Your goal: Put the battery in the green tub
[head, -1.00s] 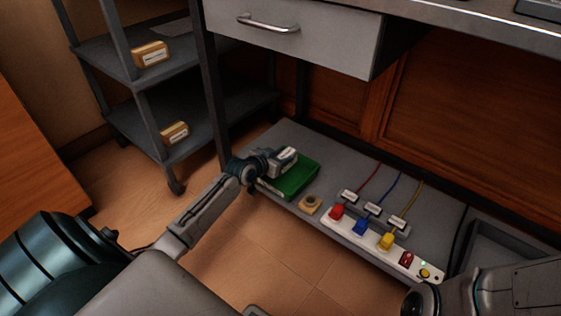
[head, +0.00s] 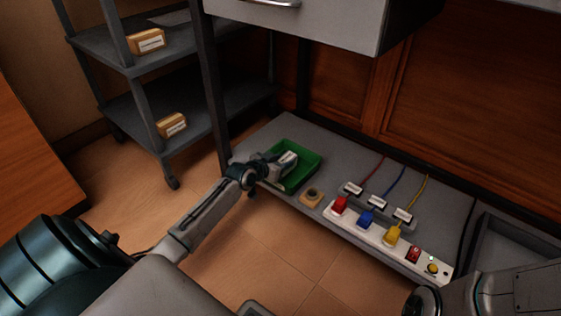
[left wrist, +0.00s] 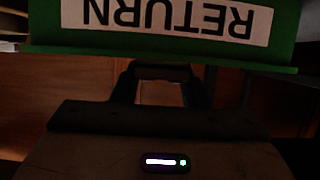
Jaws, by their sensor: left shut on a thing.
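The green tub (head: 313,161) sits on the grey low shelf, open at the top. In the left wrist view its green wall (left wrist: 285,38) carries a white label reading RETURN, seen upside down. My left gripper (head: 287,161) reaches from the left over the tub's near-left rim, its end within the tub's outline. In the left wrist view its dark fingers (left wrist: 160,92) are shut on the battery, which is dim and hard to make out. I cannot tell whether the battery touches the tub floor. My right gripper is out of view.
A small tan block with a round top (head: 312,196) lies right of the tub. Beyond it is a white power strip (head: 371,234) with red, blue and yellow plugs and cables. A grey drawer (head: 300,25) overhangs behind. A grey cart (head: 160,110) with two tan boxes stands left.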

